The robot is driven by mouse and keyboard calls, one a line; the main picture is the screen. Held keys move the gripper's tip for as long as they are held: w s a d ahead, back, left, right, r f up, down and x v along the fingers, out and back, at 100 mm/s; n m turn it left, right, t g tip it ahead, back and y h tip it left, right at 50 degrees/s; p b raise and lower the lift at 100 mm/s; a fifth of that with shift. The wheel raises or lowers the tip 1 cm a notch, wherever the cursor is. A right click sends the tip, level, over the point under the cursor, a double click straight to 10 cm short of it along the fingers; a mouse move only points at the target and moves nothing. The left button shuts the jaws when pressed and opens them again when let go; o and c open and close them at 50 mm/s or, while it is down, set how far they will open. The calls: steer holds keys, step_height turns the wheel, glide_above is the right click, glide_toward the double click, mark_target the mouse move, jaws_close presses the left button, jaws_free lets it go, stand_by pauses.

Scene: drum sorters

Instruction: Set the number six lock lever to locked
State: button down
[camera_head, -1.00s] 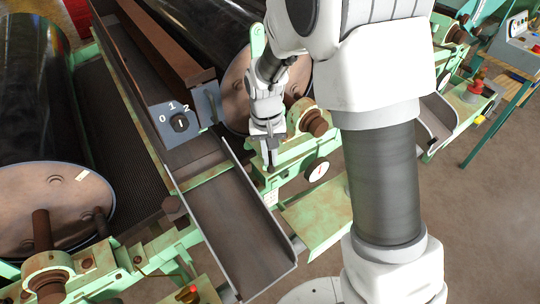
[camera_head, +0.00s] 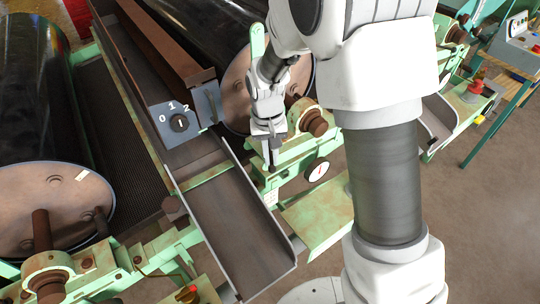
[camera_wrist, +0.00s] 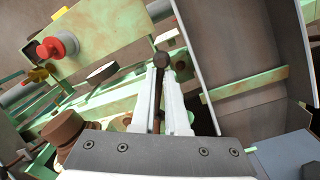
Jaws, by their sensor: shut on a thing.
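A dark lever with a round knob (camera_wrist: 162,60) stands between the two pale fingers of my gripper (camera_wrist: 163,92) in the wrist view. The fingers are shut on the lever's rod, and the knob shows just past their tips. In the head view my gripper (camera_head: 271,155) points down at the green machine frame, between the grey chute and the round white dial. The lever is mostly hidden by my gripper there. I cannot read a number six or any locked mark by it.
The grey chute (camera_head: 237,225) lies left of my gripper, with a 0-1-2 switch box (camera_head: 180,122) above it. A dial (camera_head: 317,170) and a rusty shaft (camera_head: 314,122) are close on the right. A red button (camera_wrist: 52,48) shows in the wrist view.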

steer(key=shift+w+d+r+n+p, duration=0.1)
steer(key=shift+w+d+n+p, duration=0.15)
steer(key=shift+w+d+n, duration=1.1)
steer(key=shift+s+d+n+p, duration=0.2)
steer(key=shift+d+n, duration=0.6)
steer(key=shift+n, duration=1.5)
steer(key=shift+w+d+r+n+p, duration=0.1)
steer(key=shift+w+d+n+p, duration=0.2)
steer(key=shift+w+d+n, duration=1.1)
steer(key=shift+s+a+n, duration=0.35)
steer(key=shift+s+n, duration=0.2)
steer(key=c, duration=0.9)
jaws_free()
steer(key=r, duration=1.1)
steer(key=a+r+p, duration=0.1)
steer(key=r, duration=0.5)
steer(key=shift+s+r, duration=0.15)
steer(key=shift+s, duration=0.2)
